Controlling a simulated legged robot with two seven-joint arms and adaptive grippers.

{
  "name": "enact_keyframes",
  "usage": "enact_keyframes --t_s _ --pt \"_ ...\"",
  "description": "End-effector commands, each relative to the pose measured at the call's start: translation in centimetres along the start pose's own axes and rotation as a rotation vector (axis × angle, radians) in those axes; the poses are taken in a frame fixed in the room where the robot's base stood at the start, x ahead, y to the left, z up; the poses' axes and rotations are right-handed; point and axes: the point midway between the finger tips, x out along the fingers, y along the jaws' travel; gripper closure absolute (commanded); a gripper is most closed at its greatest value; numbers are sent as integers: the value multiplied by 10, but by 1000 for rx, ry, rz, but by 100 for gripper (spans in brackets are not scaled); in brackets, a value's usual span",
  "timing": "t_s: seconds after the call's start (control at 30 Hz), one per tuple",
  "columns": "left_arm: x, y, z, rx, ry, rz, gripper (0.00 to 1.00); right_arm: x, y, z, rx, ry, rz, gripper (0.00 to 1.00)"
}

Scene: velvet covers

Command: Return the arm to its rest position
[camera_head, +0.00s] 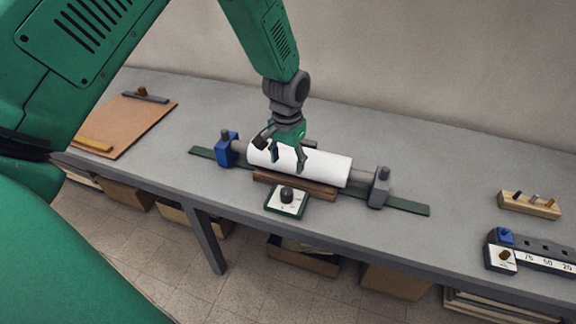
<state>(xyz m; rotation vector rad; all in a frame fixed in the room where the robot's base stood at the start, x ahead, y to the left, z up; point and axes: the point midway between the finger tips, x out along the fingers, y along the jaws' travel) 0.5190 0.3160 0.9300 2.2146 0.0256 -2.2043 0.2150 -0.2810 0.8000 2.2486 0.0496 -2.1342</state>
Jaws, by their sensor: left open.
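My left gripper (281,157) shows in the head view at the end of my green arm, which reaches down from the top. It is open, with its dark fingers pointing down in front of the white roll (325,168). I cannot tell whether the fingertips touch the roll. The roll lies lengthwise between a blue end holder (228,150) on the left and a grey end holder (379,188) on the right. My right gripper is not in view.
The roll's holders stand on a green strip (408,206) on the grey table (440,165). A small dial box (287,203) sits in front. A brown board (125,123) lies at left. A wooden peg block (529,205) and a numbered dark unit (535,250) are at right.

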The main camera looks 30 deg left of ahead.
Motion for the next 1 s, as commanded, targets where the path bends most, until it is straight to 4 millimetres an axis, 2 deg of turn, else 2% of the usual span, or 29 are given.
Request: enact_keyframes --t_s 0.4,0.47,0.57,0.67,0.7,0.77,0.8,0.9,1.0 --pt "1 0 1 0 -1 0 47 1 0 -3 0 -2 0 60" --pt "7 1 5 2 -3 0 47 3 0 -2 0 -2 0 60" --pt "36 6 23 8 -7 4 47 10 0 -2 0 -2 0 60" --pt "84 13 60 20 -8 9 47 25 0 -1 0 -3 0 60" --pt "107 17 81 24 -7 11 47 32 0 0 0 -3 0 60" --pt "139 22 115 31 -5 13 47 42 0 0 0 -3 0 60" --pt "158 24 139 37 -2 14 47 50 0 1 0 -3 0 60" --pt "194 28 200 48 6 12 47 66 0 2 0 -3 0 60" --pt "214 29 252 59 17 6 47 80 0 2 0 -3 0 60"
